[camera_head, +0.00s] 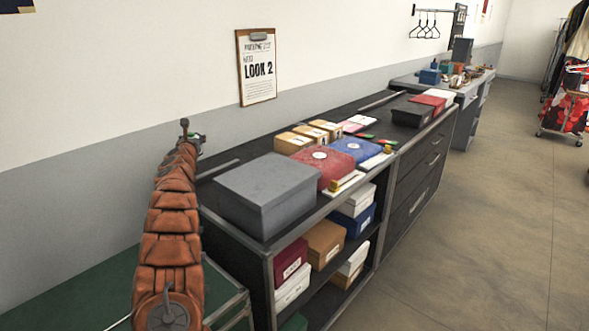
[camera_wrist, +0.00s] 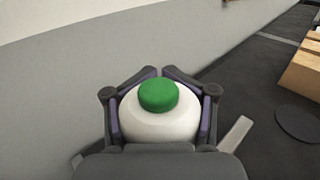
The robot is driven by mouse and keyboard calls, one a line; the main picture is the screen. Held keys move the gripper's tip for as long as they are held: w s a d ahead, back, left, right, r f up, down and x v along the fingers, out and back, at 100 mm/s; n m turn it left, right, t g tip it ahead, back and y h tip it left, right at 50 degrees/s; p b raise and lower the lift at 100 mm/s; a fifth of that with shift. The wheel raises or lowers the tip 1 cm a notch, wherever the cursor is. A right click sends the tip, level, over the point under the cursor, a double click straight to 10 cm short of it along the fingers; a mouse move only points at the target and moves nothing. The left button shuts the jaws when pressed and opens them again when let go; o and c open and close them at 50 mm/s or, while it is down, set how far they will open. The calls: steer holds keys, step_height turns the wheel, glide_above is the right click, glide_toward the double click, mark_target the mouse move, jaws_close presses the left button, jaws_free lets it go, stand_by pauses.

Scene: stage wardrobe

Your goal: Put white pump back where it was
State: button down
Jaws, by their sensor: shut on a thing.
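My gripper (camera_wrist: 160,71) is shut around a white rounded thing with a green cap (camera_wrist: 158,95), seen from above in the wrist view. Its fingers press on both sides, and its lower part is hidden. I cannot tell from its shape whether this is the white pump; no other white pump shows. In the head view my gripper (camera_head: 192,137) is small, raised near the wall at the left end of the black counter (camera_head: 237,152), behind the grey box. A bit of green shows beside it.
A large grey box (camera_head: 266,193) stands at the counter's near end. Red (camera_head: 322,165), blue (camera_head: 356,150) and tan boxes (camera_head: 294,142) lie beyond it. Shelves below hold more boxes.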

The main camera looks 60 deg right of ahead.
steer(key=s+d+r+m+g+h+p, duration=0.1)
steer(key=s+d+r+m+g+h, duration=0.1)
steer(key=s+d+r+m+g, duration=0.4)
steer(key=s+d+r+m+g+h+p, duration=0.1)
steer(key=s+d+r+g, duration=0.2)
steer(key=s, duration=0.6)
steer(key=shift+g, duration=0.9)
steer(key=shift+s+a+f+b, duration=0.1)
steer(key=shift+f+b, duration=1.15)
steer(key=shift+f, duration=3.25)
steer(key=shift+a+f+b, duration=0.1)
steer(key=shift+f+b, duration=1.1)
steer(key=shift+f, duration=3.3)
steer(key=shift+f, duration=0.15)
steer(key=shift+c, duration=1.8)
jaws_free()
